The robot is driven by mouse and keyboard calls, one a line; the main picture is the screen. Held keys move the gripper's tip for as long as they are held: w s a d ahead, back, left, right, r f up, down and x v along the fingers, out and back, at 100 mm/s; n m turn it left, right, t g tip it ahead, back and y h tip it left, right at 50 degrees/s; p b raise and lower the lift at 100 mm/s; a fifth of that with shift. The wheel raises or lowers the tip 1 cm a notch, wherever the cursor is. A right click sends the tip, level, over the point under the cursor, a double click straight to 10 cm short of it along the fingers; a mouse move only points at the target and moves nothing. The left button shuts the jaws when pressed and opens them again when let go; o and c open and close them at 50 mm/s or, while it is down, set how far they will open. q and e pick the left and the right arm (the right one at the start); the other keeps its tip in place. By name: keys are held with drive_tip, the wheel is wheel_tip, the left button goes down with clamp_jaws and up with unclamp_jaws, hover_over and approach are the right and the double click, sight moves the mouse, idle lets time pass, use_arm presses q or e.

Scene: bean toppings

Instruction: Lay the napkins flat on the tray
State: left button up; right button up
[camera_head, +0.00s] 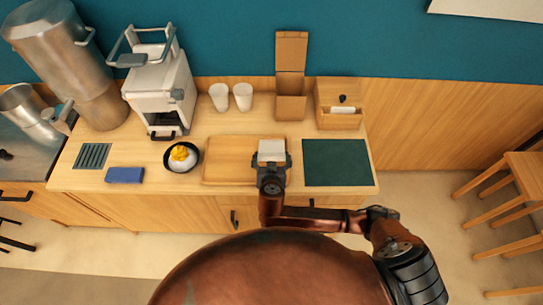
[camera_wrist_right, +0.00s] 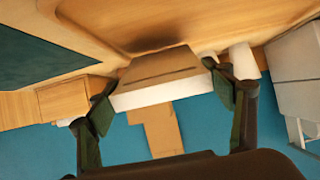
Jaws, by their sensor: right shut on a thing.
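The wooden tray (camera_head: 225,162) lies on the counter in the middle of the head view. My right gripper (camera_head: 271,160) is over its right part, shut on a small white napkin stack (camera_head: 271,147). In the right wrist view the stack's white edge (camera_wrist_right: 168,92) spans between the two fingers of the right gripper (camera_wrist_right: 170,100). The stack looks level and seems to be above the tray; I cannot tell the exact gap. More white napkins (camera_head: 343,110) sit in the wooden box (camera_head: 338,121) at the back right. My left gripper is not in view.
A dark green mat (camera_head: 336,162) lies right of the tray. Two white cups (camera_head: 231,97), a tall wooden holder (camera_head: 291,80) and a white machine (camera_head: 160,85) stand behind.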

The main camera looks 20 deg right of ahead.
drive_tip(key=o, duration=0.8)
drive_tip(key=shift+o, duration=0.8)
drive_tip(key=s+a+r+p, duration=0.1)
drive_tip(key=s+r+p, duration=0.5)
drive_tip(key=p, duration=0.1)
drive_tip(key=shift+a+r, duration=0.25)
drive_tip(key=shift+a, duration=0.1)
idle(0.5)
idle(0.8)
